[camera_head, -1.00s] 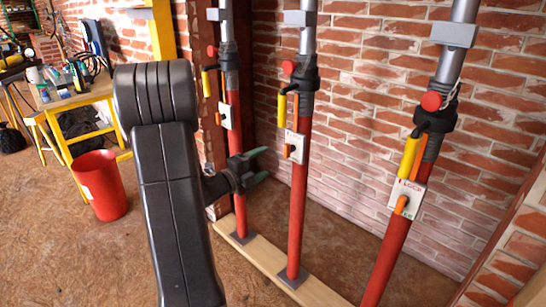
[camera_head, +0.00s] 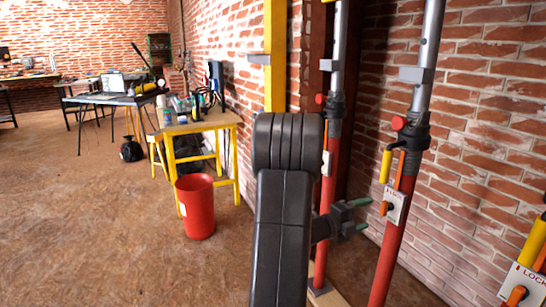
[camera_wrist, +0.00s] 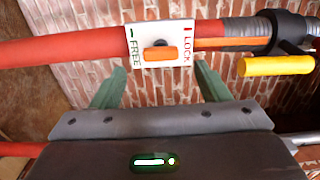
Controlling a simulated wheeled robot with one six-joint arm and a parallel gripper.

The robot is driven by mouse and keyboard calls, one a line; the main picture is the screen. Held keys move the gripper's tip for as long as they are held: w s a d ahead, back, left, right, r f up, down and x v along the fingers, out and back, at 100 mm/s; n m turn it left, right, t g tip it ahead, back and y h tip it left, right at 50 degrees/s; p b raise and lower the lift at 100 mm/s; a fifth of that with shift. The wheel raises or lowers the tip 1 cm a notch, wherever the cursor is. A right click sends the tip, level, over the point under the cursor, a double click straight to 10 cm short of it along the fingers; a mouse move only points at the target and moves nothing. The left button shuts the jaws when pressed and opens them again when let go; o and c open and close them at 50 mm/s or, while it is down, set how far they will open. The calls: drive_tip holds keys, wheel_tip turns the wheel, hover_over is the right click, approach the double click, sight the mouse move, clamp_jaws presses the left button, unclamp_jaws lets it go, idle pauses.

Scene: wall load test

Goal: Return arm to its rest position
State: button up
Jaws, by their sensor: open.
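My gripper (camera_head: 362,214), dark with green fingers, sits to the right of my raised dark arm and points right. It is open and empty. Its two fingers also show spread apart in the wrist view (camera_wrist: 158,88). Beyond them is a red prop tube (camera_wrist: 60,40) with a white plate (camera_wrist: 185,55) marked FREE and LOCK and an orange lever (camera_wrist: 158,54). The plate lies past the fingertips, between them in the picture; the fingers do not hold the lever. My arm hides part of the left prop.
Red props (camera_head: 392,250) stand along the brick wall (camera_head: 480,120) at the right, one cut by the edge. A red bucket (camera_head: 196,207) and a yellow table (camera_head: 190,128) with bottles stand left of my arm. The floor (camera_head: 90,220) at left is open.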

sight(381, 209)
drive_tip(key=x, duration=0.8)
drive_tip(key=shift+w+d+b, duration=0.1)
drive_tip(key=shift+d+b, duration=0.2)
drive_tip(key=shift+a, duration=0.1)
